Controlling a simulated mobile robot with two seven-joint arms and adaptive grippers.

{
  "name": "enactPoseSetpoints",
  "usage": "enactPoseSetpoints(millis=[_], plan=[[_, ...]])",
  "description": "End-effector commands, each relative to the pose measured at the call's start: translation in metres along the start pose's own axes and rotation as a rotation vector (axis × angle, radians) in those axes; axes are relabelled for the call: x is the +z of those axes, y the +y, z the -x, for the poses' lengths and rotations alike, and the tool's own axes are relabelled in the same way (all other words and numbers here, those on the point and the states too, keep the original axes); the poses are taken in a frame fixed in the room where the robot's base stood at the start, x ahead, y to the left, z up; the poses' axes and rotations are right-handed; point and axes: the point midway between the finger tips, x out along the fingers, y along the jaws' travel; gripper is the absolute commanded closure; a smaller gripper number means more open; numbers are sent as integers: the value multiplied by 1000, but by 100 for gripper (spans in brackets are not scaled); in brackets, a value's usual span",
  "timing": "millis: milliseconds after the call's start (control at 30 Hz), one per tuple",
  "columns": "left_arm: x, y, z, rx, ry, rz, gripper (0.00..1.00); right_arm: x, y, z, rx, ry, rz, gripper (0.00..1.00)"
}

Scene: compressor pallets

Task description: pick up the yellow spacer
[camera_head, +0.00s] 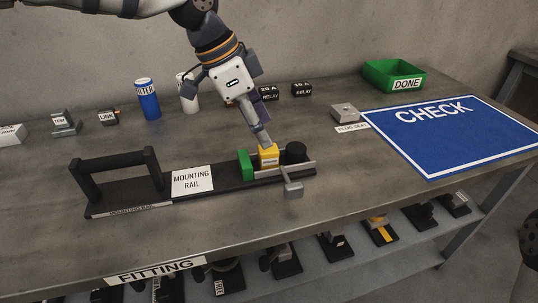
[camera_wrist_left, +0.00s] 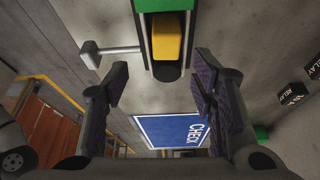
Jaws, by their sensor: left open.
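The yellow spacer (camera_head: 268,157) is a small labelled block on the black mounting rail (camera_head: 240,194). It sits between a green block (camera_head: 245,165) and a black round part (camera_head: 295,152). In the left wrist view the spacer (camera_wrist_left: 167,37) shows at the top, with green beside it. My left gripper (camera_head: 262,130) comes down from above and behind, and a finger overlaps the spacer's top edge in the head view. In the left wrist view its two fingers (camera_wrist_left: 157,88) are apart with nothing between them. The spacer lies beyond the fingertips. Contact cannot be told. My right gripper is not seen.
A grey lever (camera_head: 292,189) sticks out in front of the rail. A black handle frame (camera_head: 117,172) rises at the rail's left end. Behind stand a blue filter (camera_head: 148,100), a white cylinder (camera_head: 189,97) and relays (camera_head: 302,90). A blue CHECK mat (camera_head: 455,145) and green DONE bin (camera_head: 393,77) are right.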

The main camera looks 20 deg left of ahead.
Motion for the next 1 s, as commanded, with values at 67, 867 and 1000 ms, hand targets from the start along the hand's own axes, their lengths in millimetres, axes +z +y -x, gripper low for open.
enactPoseSetpoints(millis=[67, 867, 1000], plan=[[2, -1, -11, 2, -1, 0, 48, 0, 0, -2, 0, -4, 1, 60], [8, -6, -54, -3, 2, 1, 100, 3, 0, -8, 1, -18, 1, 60], [8, -6, -54, -3, 2, 1, 100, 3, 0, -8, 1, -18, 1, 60]])
